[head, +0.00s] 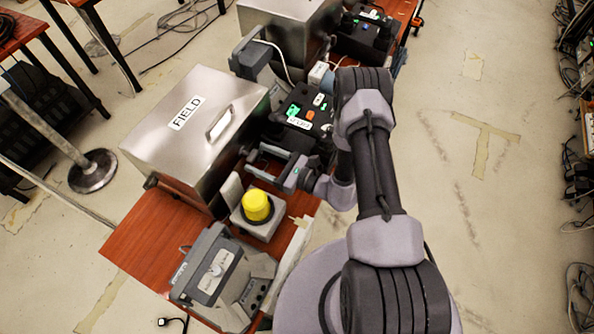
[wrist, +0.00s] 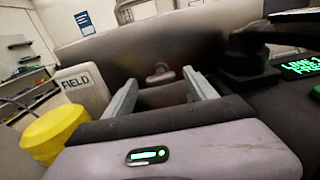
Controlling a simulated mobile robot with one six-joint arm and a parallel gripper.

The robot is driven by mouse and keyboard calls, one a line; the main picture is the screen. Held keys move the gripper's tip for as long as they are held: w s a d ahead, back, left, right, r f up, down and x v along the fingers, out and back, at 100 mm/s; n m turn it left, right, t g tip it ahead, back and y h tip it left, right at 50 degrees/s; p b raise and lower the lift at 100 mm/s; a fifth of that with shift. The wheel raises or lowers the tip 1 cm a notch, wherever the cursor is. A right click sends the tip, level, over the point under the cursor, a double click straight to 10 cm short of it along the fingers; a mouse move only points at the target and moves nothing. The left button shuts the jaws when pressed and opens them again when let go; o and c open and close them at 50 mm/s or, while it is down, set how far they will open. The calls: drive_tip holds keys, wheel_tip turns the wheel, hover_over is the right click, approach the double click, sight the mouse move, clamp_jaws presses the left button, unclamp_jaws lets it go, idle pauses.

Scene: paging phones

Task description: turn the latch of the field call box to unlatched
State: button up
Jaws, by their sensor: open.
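The field call box (head: 190,140) is a brushed metal box with a FIELD label and a handle on its lid, standing on the red-brown table. Its grey front face also fills the middle of the wrist view (wrist: 110,52). A small rounded latch (wrist: 159,74) sticks out from that face. My gripper (head: 254,162) is open and points at the box's right side in the head view. In the wrist view the two fingers (wrist: 160,80) stand on either side of the latch, with nothing visible between them touching it. I cannot make out the latch in the head view.
A yellow dome button (head: 257,205) on a grey base stands close beside my gripper. A dark phone unit with green lights (head: 305,112) is on its other side. A grey desk phone (head: 212,270) lies at the table's near end. Another metal box (head: 290,30) stands farther back.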

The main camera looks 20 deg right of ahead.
drive_tip(key=p+v, duration=0.2)
drive_tip(key=v, duration=1.2)
drive_tip(key=shift+d, duration=0.15)
drive_tip(key=shift+s+r, duration=0.1)
drive_tip(key=s+a+r+n+g+b, duration=0.15)
drive_tip(key=a+r+n+g, duration=0.25)
drive_tip(key=r+n+g, duration=0.4)
drive_tip(key=s+a+r+n+g, duration=0.25)
drive_tip(key=r+n+g, duration=0.3)
drive_tip(key=r, duration=0.45)
drive_tip(key=s+r+n+t+h+b, duration=0.2)
drive_tip(key=s+r+n+t+h, duration=0.4)
drive_tip(key=r, duration=0.7)
drive_tip(key=s+n+h, duration=0.2)
drive_tip(key=n+h, duration=0.1)
drive_tip(key=h, duration=0.1)
drive_tip(key=shift+s+d+r+h, duration=0.15)
drive_tip(key=shift+d+r+h, duration=0.15)
drive_tip(key=shift+d+h, duration=0.1)
drive_tip(key=shift+t, duration=0.25)
